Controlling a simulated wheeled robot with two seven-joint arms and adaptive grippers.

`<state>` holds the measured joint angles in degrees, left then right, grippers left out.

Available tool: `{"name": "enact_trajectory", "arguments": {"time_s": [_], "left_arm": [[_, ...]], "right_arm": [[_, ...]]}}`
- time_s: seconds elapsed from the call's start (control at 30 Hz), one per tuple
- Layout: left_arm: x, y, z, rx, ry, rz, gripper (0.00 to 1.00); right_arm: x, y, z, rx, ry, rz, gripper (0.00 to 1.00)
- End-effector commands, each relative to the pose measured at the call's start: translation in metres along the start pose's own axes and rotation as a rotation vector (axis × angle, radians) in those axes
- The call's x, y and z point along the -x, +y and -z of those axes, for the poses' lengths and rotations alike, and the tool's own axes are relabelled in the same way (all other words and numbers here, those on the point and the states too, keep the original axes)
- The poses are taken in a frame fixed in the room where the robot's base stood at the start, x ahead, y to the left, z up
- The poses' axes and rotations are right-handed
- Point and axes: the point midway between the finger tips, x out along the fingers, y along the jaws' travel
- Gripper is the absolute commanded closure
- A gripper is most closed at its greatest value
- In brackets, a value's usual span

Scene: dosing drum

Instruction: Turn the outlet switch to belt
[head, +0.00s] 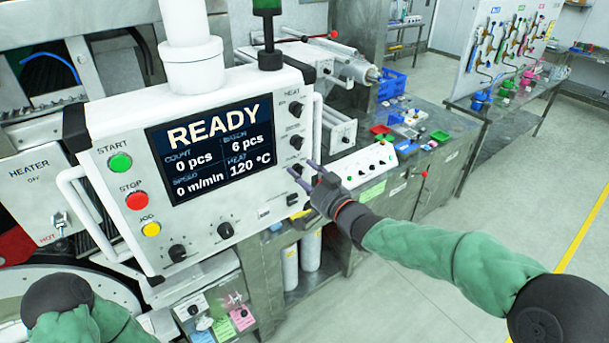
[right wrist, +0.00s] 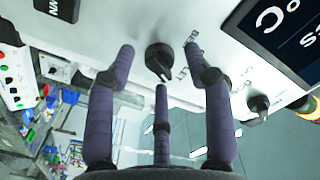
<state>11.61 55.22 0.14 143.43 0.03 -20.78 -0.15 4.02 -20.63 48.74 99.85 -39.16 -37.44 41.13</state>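A white control panel (head: 110,122) fills the left of the head view, with a column of black knobs on its right side. My right gripper (head: 303,172) is at the lower knob of this column and partly hides it. In the right wrist view this black knob (right wrist: 158,60) has a white pointer mark and sits just beyond the fingers of my open right gripper (right wrist: 160,75). The fingers are spread, and I cannot tell whether any touches it. My left gripper is not in view.
The panel screen (head: 212,139) reads READY. Another black knob (right wrist: 258,103) lies to the right in the right wrist view. A white handle (head: 316,128) stands at the panel's right edge. A bench with a white button box (head: 362,165) is behind. The floor at right is clear.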

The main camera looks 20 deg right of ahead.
Motion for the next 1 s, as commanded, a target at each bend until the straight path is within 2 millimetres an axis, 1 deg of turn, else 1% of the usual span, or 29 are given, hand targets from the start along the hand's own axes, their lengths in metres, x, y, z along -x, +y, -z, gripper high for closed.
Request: {"name": "enact_trajectory", "arguments": {"time_s": [0.03,0.07,0.1,0.17,0.2,0.4,0.57,0.77,1.0], "left_arm": [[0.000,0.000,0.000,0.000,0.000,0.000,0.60],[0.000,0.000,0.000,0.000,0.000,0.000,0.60],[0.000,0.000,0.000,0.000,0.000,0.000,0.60],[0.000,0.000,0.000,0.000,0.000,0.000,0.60],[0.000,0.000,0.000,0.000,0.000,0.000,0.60],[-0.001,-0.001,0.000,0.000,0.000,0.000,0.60],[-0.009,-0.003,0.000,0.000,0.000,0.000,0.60],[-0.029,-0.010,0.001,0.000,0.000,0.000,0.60],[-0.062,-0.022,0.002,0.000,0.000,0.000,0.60]], "right_arm": [[0.000,0.000,0.000,0.000,0.000,0.000,0.59],[0.000,0.000,0.000,0.000,0.000,0.000,0.68],[0.000,0.000,0.000,0.000,0.000,0.000,0.79],[0.000,0.000,0.000,0.000,0.000,0.000,0.96],[0.000,0.000,0.000,0.000,0.000,0.000,1.00],[0.000,0.000,0.000,0.005,0.001,0.001,1.00],[0.000,0.000,-0.001,0.039,0.003,0.002,1.00],[0.000,0.001,-0.002,0.148,0.005,0.004,1.00],[0.000,0.001,-0.004,0.358,0.006,0.004,1.00]]}}
